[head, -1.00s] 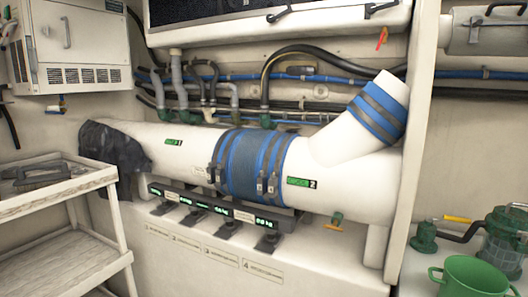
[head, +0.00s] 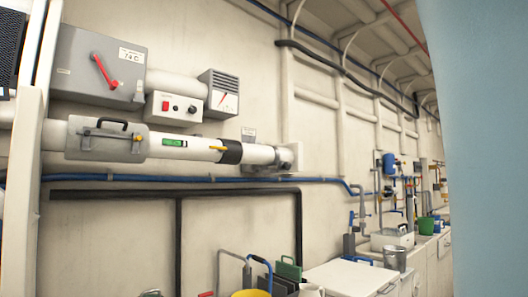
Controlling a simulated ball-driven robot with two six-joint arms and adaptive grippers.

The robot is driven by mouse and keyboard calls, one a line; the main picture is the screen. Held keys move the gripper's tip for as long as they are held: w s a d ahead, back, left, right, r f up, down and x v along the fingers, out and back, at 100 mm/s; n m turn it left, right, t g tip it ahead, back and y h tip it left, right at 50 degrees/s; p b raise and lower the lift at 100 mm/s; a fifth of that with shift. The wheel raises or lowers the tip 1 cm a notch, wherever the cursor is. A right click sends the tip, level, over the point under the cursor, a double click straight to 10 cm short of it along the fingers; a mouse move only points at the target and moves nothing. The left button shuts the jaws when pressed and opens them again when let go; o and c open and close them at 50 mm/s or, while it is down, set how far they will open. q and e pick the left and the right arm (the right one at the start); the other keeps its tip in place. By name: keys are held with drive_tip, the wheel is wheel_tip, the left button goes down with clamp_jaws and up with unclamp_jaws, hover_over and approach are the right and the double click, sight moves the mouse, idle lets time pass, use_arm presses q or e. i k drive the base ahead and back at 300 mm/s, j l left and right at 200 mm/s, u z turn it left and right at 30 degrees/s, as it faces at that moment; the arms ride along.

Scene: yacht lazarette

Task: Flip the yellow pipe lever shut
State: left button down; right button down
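A white pipe (head: 260,154) runs across the wall at the left. A small yellow lever (head: 218,148) is on it, just left of a black band (head: 231,151), and looks roughly in line with the pipe. A second small yellow piece (head: 138,138) is at the right end of the grey clamped cover (head: 105,140). I cannot tell which of these is the task's lever, nor whether either is open or shut. Neither of my grippers is in view.
Above the pipe are a grey box with a red lever (head: 103,70) and a red-button switch box (head: 177,107). A blue hose (head: 120,178) runs below. A counter (head: 345,278) stands lower right, with a yellow bucket (head: 250,293) nearby. A pale blue surface (head: 485,150) blocks the right.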

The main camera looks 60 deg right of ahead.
sight(217, 148)
drive_tip(key=z, duration=1.6)
